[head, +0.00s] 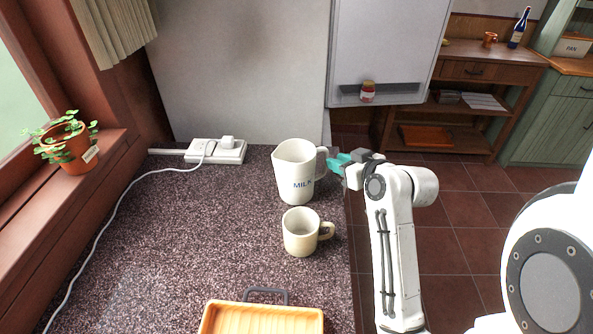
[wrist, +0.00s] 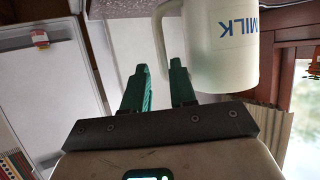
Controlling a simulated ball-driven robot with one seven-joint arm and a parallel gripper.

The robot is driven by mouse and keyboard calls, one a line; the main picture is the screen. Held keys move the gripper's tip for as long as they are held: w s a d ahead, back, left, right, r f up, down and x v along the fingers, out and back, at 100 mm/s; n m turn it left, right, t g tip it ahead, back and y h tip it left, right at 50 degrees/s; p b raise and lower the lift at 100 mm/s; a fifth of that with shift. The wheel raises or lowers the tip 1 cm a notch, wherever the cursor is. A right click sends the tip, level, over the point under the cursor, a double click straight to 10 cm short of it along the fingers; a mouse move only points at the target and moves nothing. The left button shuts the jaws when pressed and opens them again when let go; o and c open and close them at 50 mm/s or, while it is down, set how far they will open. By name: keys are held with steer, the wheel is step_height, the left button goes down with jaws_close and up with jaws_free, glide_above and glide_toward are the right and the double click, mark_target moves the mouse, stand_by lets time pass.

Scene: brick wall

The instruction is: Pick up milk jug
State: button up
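The milk jug (head: 296,175) is white, marked MILK, and stands upright on the speckled counter near its right edge. Its handle (head: 322,163) points right, toward my gripper (head: 343,160). In the wrist view the jug (wrist: 220,50) fills the upper right, with the label upside down. My gripper (wrist: 159,70) has its two green fingers apart there. The jug rests on the counter.
A cream mug (head: 301,234) stands in front of the jug. A wooden tray (head: 262,321) lies at the near edge. A power strip (head: 216,151) with a white cable is behind left, and a potted plant (head: 68,145) sits on the sill.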

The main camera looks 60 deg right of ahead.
mark_target(293, 160)
steer(key=shift+p+x, duration=0.8)
steer(key=shift+x, duration=3)
steer(key=shift+a, duration=0.15)
steer(key=shift+c, duration=0.4)
jaws_close()
